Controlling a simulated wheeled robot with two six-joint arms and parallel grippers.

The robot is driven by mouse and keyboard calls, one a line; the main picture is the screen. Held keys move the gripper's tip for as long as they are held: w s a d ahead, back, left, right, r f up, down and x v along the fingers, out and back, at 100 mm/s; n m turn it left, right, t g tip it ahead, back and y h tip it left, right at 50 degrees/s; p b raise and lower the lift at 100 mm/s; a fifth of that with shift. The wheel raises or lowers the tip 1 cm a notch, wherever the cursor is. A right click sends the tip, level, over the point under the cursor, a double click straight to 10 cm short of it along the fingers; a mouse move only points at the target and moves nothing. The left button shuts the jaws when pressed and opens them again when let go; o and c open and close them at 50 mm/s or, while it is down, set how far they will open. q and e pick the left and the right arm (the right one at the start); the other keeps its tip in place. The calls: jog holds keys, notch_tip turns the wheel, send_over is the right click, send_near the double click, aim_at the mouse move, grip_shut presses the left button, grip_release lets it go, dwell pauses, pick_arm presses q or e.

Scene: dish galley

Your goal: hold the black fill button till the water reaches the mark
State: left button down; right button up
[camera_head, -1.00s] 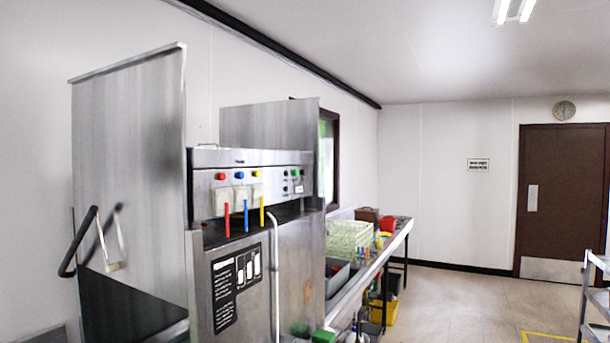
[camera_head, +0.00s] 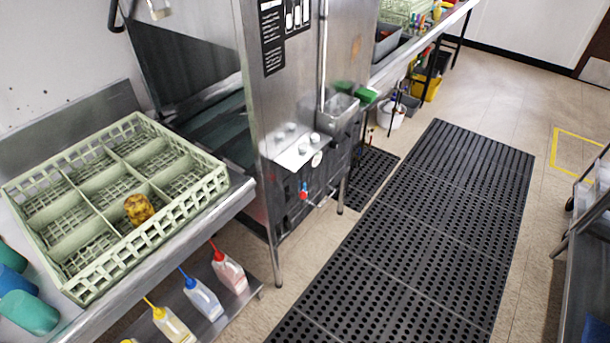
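The stainless dish machine (camera_head: 290,95) stands at the upper middle, and only its lower body shows. Its upper control panel is out of the picture, and I cannot pick out a black fill button. I see no water level or mark. A thin vertical pipe (camera_head: 323,45) runs down the machine's front to a small metal box (camera_head: 338,112). A small ledge with pale knobs (camera_head: 298,152) sits left of that box. Neither of my grippers is in view.
A pale green dish rack (camera_head: 75,285) with a yellow-brown sponge-like item (camera_head: 139,209) lies on the left counter. Several bottles, one with a red cap (camera_head: 228,270), stand on the shelf below. A black floor mat (camera_head: 430,225) lies clear; a metal cart (camera_head: 590,215) stands at right.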

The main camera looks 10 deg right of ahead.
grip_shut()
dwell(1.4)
